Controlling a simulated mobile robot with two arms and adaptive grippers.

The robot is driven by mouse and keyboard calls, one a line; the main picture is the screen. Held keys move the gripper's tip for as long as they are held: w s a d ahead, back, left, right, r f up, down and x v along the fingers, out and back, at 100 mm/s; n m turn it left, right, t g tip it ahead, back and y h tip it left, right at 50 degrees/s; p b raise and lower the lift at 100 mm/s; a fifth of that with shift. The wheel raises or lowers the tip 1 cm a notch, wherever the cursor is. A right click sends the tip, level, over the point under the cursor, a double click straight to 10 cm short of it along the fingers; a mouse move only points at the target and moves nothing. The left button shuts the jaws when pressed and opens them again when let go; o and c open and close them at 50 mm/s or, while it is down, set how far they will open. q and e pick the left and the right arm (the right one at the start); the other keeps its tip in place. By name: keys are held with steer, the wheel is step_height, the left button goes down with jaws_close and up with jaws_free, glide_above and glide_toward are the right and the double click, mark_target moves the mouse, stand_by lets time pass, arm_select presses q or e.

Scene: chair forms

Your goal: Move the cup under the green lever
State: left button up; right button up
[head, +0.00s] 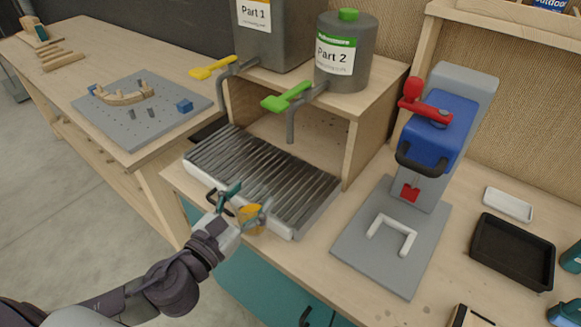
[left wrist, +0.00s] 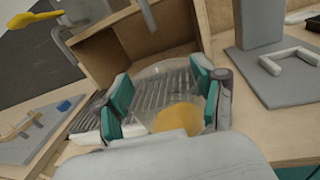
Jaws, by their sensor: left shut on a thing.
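My left gripper (head: 245,201) is shut on the cup (head: 251,216), which holds something orange-yellow. In the left wrist view the cup's orange contents (left wrist: 178,118) show between the teal finger pads (left wrist: 160,104). The cup is in front of the front edge of the drip grate (head: 215,150). The green lever (head: 287,97) sits on the spout of the grey "Part 2" tank (head: 365,62), above and behind the cup. Two teal pieces at the lower right edge of the head view may be my right gripper's fingers; its state cannot be told.
The yellow lever (head: 213,69) belongs to the "Part 1" tank (head: 262,40) to the left. A blue press with a red handle (head: 425,104) stands to the right. A black tray (head: 512,251) and a small white tray (head: 508,204) lie farther right. The grate looks clear.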

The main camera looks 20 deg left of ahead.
arm_select(q)
steer(key=p+x, duration=0.1)
steer(key=x, duration=0.4)
steer(key=f+p+x, duration=0.1)
steer(key=x, duration=0.5)
steer(key=p+x, duration=0.1)
steer(key=x, duration=0.4)
steer(key=shift+w+f+p, duration=0.15)
steer(key=shift+w+p, duration=0.1)
steer(key=shift+p, duration=0.1)
steer(key=shift+a+f, duration=0.1)
steer(key=shift+f, duration=0.1)
arm_select(e)
steer(key=r, duration=0.1)
steer(key=w+a+r, duration=0.1)
steer(key=r, duration=0.2)
steer(key=shift+w+a+r, duration=0.15)
steer(key=shift+a+r, duration=0.05)
steer(key=shift+r, duration=0.05)
arm_select(q)
steer(key=shift+s, duration=0.1)
steer(key=shift+f, duration=0.1)
steer(key=o, duration=0.9)
steer(key=shift+c, duration=0.2)
arm_select(e)
steer(key=shift+f, duration=0.1)
